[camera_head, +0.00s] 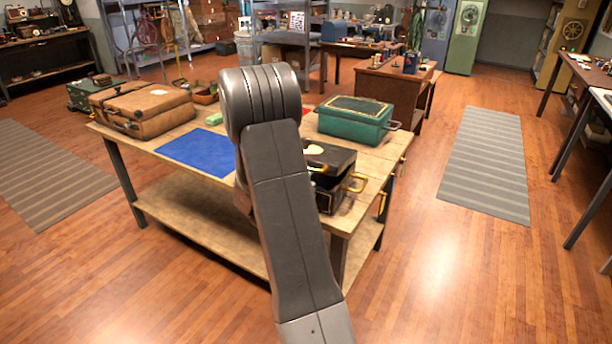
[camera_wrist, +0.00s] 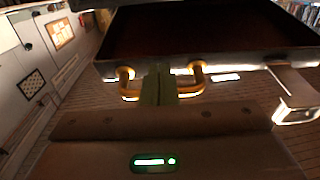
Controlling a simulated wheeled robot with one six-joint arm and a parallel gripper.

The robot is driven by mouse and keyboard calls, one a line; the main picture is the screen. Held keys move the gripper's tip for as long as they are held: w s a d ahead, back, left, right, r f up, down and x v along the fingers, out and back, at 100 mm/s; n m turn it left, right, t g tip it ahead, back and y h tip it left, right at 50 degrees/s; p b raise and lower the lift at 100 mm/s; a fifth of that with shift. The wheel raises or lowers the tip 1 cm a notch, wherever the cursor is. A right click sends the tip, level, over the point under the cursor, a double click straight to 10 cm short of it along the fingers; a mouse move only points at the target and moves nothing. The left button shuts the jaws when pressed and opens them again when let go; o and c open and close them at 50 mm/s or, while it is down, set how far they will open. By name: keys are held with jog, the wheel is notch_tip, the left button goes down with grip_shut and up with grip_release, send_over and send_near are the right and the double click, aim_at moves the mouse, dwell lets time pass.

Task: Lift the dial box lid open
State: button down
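The black dial box (camera_head: 328,198) stands near the front right corner of the wooden table, partly hidden behind my arm. Its dark lid (camera_head: 338,156), with a cream mark on top, looks slightly raised and tilted over the body. The head view hides my gripper.
A green case (camera_head: 352,128) stands behind the box on the table (camera_head: 190,166). A blue mat (camera_head: 196,152) lies to the left, with a brown suitcase (camera_head: 142,108) beyond it. A metal latch (camera_wrist: 295,108) sticks out at the right in the wrist view.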

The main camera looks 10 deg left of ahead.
jog(key=shift+w+d+r+p, duration=0.15)
jog(key=shift+r+p, duration=0.15)
jog(key=shift+r, duration=0.25)
jog(key=shift+w+a+r+p, duration=0.15)
jog(key=shift+r+p, duration=0.1)
jog(key=shift+r, duration=0.3)
jog(key=shift+d, duration=0.1)
jog(key=shift+w+d+r+p, duration=0.1)
jog(key=shift+w+r+p, duration=0.1)
jog(key=shift+r+p, duration=0.35)
jog(key=shift+w+r+p, duration=0.2)
jog(key=shift+r+p, duration=0.05)
jog(key=shift+r, duration=0.45)
jog(key=shift+w+d+r+p, duration=0.1)
jog(key=shift+w+r+p, duration=0.25)
jog(key=shift+r, duration=0.25)
jog(key=shift+w+d+r+p, duration=0.1)
jog(key=shift+w+r+p, duration=0.1)
jog(key=shift+r+p, duration=0.3)
jog(key=shift+r, duration=0.1)
